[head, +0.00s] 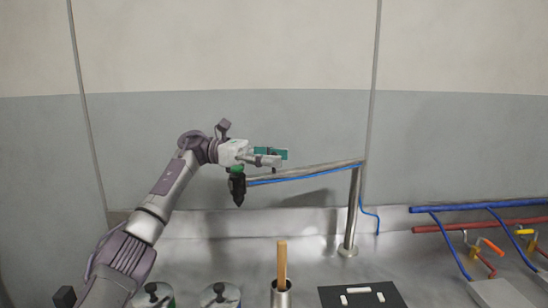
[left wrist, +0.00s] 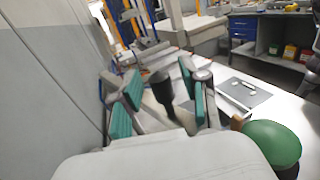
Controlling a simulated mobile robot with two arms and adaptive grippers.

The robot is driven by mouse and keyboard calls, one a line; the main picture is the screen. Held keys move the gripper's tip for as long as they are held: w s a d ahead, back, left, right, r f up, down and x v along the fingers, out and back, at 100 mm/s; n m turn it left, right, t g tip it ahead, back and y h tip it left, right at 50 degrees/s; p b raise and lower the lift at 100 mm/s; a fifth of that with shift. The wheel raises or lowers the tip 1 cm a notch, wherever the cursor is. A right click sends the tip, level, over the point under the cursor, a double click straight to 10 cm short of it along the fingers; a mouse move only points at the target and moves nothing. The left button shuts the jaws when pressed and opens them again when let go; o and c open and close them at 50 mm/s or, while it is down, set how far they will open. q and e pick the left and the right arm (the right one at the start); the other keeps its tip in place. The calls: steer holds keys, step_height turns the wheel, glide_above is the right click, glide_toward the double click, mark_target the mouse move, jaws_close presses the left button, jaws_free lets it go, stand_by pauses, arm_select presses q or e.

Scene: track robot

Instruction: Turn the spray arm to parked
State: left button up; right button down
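The spray arm (head: 315,170) is a thin grey tube with a blue hose along it. It reaches left from the top of an upright metal post (head: 351,215) to a black spray head (head: 238,190) hanging at its left end. A green part (head: 237,169) sits on top of the head; a green round part (left wrist: 272,144) shows large in the left wrist view. My left gripper (head: 275,157) is just above the tube's left end, fingers pointing right. Its teal pads stand apart in the left wrist view (left wrist: 155,90). A dark cylinder shows between them; I cannot tell whether it touches.
A wall stands behind the steel counter (head: 320,260). At the front are two lidded canisters (head: 220,296), a cup (head: 281,293) with a wooden handle (head: 281,263), and a black mat (head: 335,296) with white pieces. Blue (head: 475,207) and red pipes (head: 490,224) with valves are at right.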

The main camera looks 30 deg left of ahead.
arm_select(q)
steer(key=shift+a+r, duration=0.1)
steer(key=v, duration=0.7)
steer(key=shift+a, duration=0.2)
steer(key=shift+c, duration=0.3)
